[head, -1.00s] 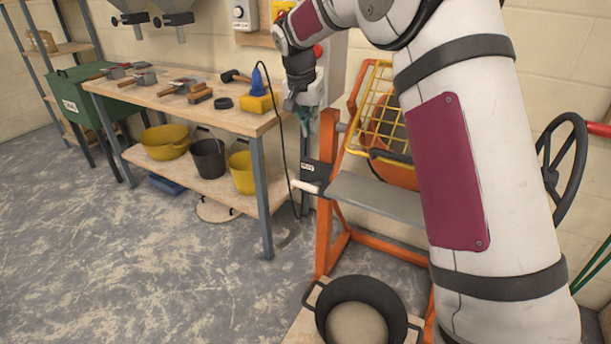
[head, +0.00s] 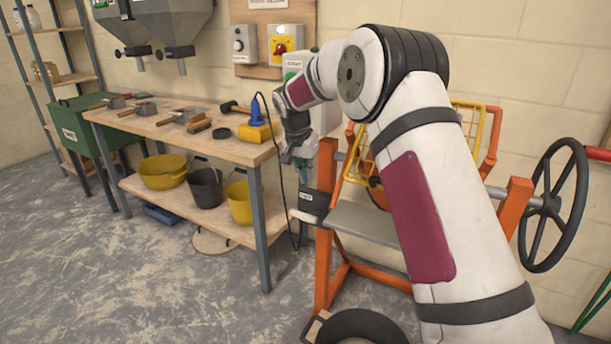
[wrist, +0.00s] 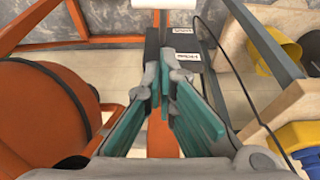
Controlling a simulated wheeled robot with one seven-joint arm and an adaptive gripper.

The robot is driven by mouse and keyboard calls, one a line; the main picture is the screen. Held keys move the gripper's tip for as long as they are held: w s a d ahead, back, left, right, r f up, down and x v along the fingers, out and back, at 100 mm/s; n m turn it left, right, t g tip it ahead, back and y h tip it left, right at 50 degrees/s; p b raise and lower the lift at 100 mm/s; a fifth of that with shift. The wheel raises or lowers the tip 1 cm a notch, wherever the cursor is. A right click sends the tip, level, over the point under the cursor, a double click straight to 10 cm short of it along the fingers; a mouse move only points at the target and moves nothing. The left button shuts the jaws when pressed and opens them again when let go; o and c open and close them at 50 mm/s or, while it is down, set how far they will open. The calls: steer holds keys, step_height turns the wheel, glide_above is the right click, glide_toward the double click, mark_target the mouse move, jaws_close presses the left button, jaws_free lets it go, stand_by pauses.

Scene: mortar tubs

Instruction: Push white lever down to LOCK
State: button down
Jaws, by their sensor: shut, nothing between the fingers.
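The white lever (head: 304,216) sticks out to the left from a dark labelled bracket (head: 313,200) on the orange mixer frame. The lever's white end also shows at the top edge of the wrist view (wrist: 167,4). My gripper (head: 302,175), with teal finger pads, is shut and empty, pointing down just above the bracket and lever. In the wrist view my gripper (wrist: 166,70) has its tips near the dark bracket with two small white labels (wrist: 188,57). I cannot tell whether the tips touch it.
A workbench (head: 225,148) with tools and a yellow-and-blue tool stands left of the lever. A black cable hangs beside it. The orange drum (wrist: 45,110) and mixer frame (head: 325,240) are close by. A black handwheel (head: 553,205) is at the right.

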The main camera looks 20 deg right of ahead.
steer(key=b+x, duration=0.1)
steer(key=x, duration=0.6)
steer(key=shift+s+a+f, duration=0.25)
steer(key=shift+f, duration=0.25)
steer(key=shift+s+a+f, duration=0.25)
steer(key=shift+f, duration=0.3)
steer(key=shift+s+a+f, duration=0.2)
steer(key=shift+f, duration=0.4)
steer(key=shift+a+f+b, duration=0.1)
steer(key=shift+b, duration=0.4)
steer(key=shift+s+a+f+t+b, duration=0.2)
steer(key=shift+f+t+b, duration=0.1)
steer(key=shift+b, duration=0.45)
steer(key=shift+s+h, duration=0.1)
steer(key=shift+h, duration=0.2)
